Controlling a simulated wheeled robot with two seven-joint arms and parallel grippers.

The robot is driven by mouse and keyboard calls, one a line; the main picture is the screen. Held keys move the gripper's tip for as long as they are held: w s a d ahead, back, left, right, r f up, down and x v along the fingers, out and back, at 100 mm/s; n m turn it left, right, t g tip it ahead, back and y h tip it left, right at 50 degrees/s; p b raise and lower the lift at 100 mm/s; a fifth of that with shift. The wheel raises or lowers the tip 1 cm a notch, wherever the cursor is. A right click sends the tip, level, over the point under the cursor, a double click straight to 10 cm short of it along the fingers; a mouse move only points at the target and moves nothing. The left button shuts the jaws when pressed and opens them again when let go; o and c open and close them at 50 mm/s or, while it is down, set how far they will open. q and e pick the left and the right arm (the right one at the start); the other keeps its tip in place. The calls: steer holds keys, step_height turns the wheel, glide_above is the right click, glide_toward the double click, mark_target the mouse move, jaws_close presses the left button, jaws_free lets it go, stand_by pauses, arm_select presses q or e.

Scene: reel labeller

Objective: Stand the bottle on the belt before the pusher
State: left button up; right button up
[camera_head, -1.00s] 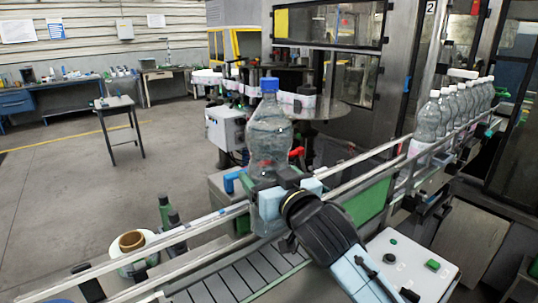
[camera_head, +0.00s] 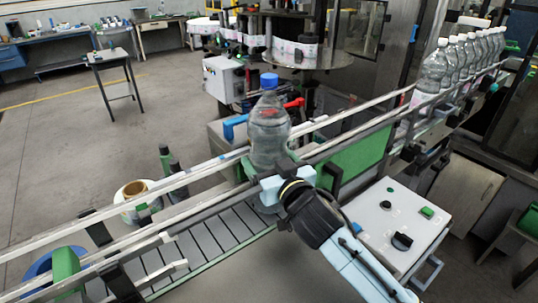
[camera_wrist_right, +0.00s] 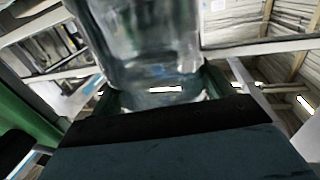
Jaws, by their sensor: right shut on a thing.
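A clear bottle (camera_head: 268,132) with a blue cap (camera_head: 269,81) stands upright between the guide rails of the conveyor. My right gripper (camera_head: 270,168) is shut around its lower body, with the arm coming from the front right. The bottle also shows close up in the right wrist view (camera_wrist_right: 145,45), between the jaws. The slatted belt (camera_head: 205,250) runs below it toward the lower left. The bottle's base is partly hidden by the gripper and rail, so I cannot tell whether it touches the belt. I cannot clearly make out the pusher. My left gripper is out of view.
Metal guide rails (camera_head: 130,212) run along the belt. A row of several clear bottles with white caps (camera_head: 433,68) stands farther along at the upper right. A control box (camera_head: 385,225) with buttons sits at the front right.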

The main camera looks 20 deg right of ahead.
steer(key=shift+r, duration=0.3)
steer(key=shift+f, duration=0.15)
steer(key=o, duration=1.7)
steer(key=shift+f, duration=0.3)
steer(key=o, duration=0.3)
steer(key=shift+r, duration=0.1)
steer(key=shift+r, duration=0.15)
steer(key=s+d+b, duration=0.1)
steer(key=s, duration=1.1)
steer(key=shift+d+b, duration=0.4)
